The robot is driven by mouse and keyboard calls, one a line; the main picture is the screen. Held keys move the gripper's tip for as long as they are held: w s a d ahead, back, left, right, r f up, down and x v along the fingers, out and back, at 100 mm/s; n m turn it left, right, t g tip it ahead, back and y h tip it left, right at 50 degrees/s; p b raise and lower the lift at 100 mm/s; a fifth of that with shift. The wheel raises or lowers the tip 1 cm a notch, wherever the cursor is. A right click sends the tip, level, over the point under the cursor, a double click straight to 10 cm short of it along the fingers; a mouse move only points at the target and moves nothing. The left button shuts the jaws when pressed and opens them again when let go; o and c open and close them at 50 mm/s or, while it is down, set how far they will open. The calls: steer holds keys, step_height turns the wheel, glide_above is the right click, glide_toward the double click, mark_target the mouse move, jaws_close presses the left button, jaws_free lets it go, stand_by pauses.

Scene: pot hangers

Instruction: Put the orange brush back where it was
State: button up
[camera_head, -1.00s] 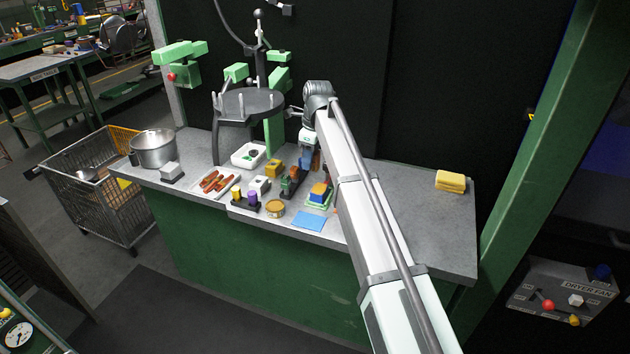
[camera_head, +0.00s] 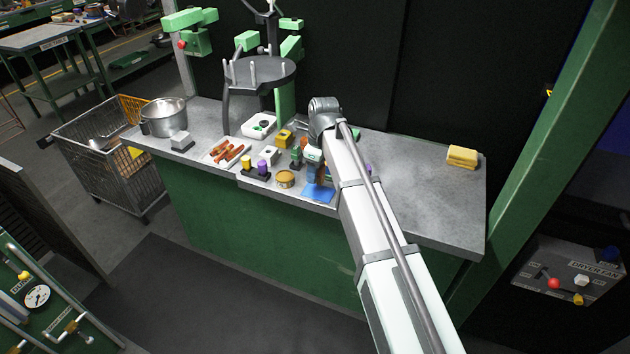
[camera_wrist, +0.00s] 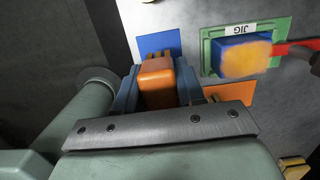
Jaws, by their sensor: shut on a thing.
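In the wrist view my gripper (camera_wrist: 158,85) is shut on the orange brush (camera_wrist: 157,76), an orange block between two blue fingers. Its lower end is hidden by my gripper. A flat blue square (camera_wrist: 160,44) lies just beyond the brush, and a flat orange square (camera_wrist: 232,93) lies to its right. I cannot tell whether the brush touches the counter. In the head view my gripper (camera_head: 314,170) points down over the front of the counter, close behind the blue square (camera_head: 318,193). The brush cannot be made out clearly there.
A green tray labelled JIG (camera_wrist: 208,61) holds a blue block with a yellow-orange top (camera_wrist: 245,57), with a red-handled thing beside it. The counter's right side is mostly clear.

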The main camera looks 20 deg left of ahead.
steer(key=shift+f, duration=1.9)
steer(key=shift+f, duration=0.1)
steer(key=o, duration=1)
steer(key=r, duration=0.4)
steer(key=d+r, duration=0.1)
steer(key=r, duration=0.7)
steer(key=shift+d, duration=0.25)
